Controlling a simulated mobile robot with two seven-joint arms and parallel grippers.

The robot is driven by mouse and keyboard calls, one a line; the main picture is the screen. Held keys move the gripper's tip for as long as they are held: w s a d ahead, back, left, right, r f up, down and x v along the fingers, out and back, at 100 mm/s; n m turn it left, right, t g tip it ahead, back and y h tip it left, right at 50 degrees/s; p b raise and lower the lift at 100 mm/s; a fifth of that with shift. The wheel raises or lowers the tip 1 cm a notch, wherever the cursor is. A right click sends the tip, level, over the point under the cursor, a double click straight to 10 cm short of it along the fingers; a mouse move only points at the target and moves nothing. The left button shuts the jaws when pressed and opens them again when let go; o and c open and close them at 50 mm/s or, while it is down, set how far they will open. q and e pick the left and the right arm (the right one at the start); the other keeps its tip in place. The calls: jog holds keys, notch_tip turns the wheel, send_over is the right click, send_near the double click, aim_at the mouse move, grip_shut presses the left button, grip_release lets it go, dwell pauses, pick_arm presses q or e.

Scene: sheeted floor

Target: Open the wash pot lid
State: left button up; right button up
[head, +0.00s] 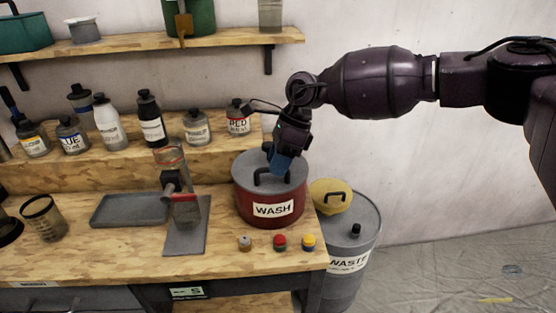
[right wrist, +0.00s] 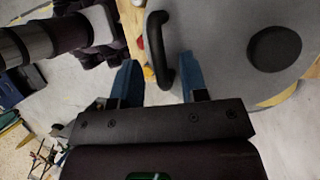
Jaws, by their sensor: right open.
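The wash pot (head: 270,205) is a dark red round pot with a white WASH label, standing on the wooden bench. Its grey lid (head: 252,165) is on, with a black arched handle (head: 272,178). In the right wrist view, the handle (right wrist: 158,50) shows between the blue fingers, beside a round black knob (right wrist: 274,48) on the lid (right wrist: 215,40). My right gripper (head: 284,164) is open with its blue fingers just above the lid, near the handle; it also shows in the right wrist view (right wrist: 158,78). I cannot tell whether the fingers touch the handle. My left gripper is not in view.
A grey WASTE drum (head: 352,235) with a yellow lid-like piece (head: 330,195) stands right of the bench. Small caps (head: 280,242) lie in front of the pot. A RED bottle (head: 237,122) and other bottles stand behind. A tray (head: 130,208) is left; floor at right is mostly free.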

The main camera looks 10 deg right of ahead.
jog(key=c, duration=0.7)
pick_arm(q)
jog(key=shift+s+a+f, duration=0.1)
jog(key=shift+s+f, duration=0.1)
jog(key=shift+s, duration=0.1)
pick_arm(e)
grip_shut()
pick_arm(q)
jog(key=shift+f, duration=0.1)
pick_arm(e)
jog(key=shift+w+r, duration=0.1)
